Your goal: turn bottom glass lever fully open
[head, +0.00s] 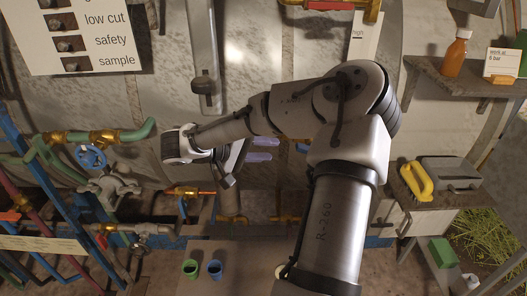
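My arm reaches across the middle of the head view, and its end is bent back at the left. My gripper (227,181) seems to be the small dark part below the wrist; its fingers are too small and too covered to tell open from shut. A brass valve with an orange-red lever (188,191) lies just left of it, the lever roughly level. Another brass fitting (285,218) shows lower, beside my arm and partly hidden. I cannot tell which of these carries the bottom glass lever. Contact between gripper and lever cannot be made out.
Green pipes with a blue handwheel (91,156) and a grey valve (112,187) crowd the left. A red-handled brass valve (325,5) is at the top. Shelves at right hold an orange bottle (455,54) and a yellow brush (417,181).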

